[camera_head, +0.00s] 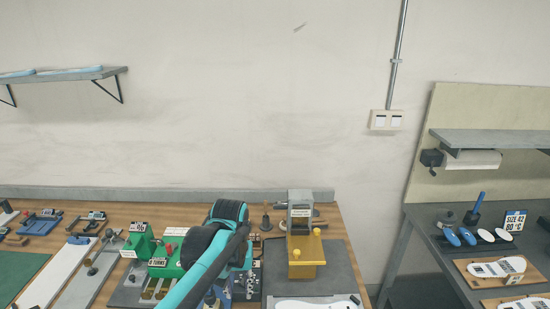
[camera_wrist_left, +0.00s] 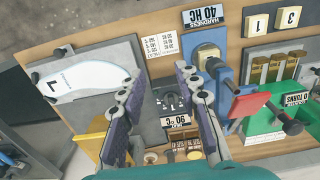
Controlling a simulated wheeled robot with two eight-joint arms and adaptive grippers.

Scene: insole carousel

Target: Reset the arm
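My left arm (camera_head: 213,262), teal and black, reaches over the workbench from the bottom of the head view and hides part of the bench. In the left wrist view my left gripper (camera_wrist_left: 163,77) shows two dark, padded fingers. They are spread apart with nothing between them, above a dark panel (camera_wrist_left: 172,101) with a dial and a "90 °C" label. The fingers appear clear of the bench fixtures. My right gripper is in neither view.
A yellow press (camera_head: 302,252) stands right of my arm, and a green "0 TURNS" unit (camera_head: 158,268) stands left. A white insole (camera_wrist_left: 88,82) lies on a grey plate. A blue fixture (camera_wrist_left: 222,75) has a "40 HC" sign. A separate dark table (camera_head: 425,225) holds insoles and tools.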

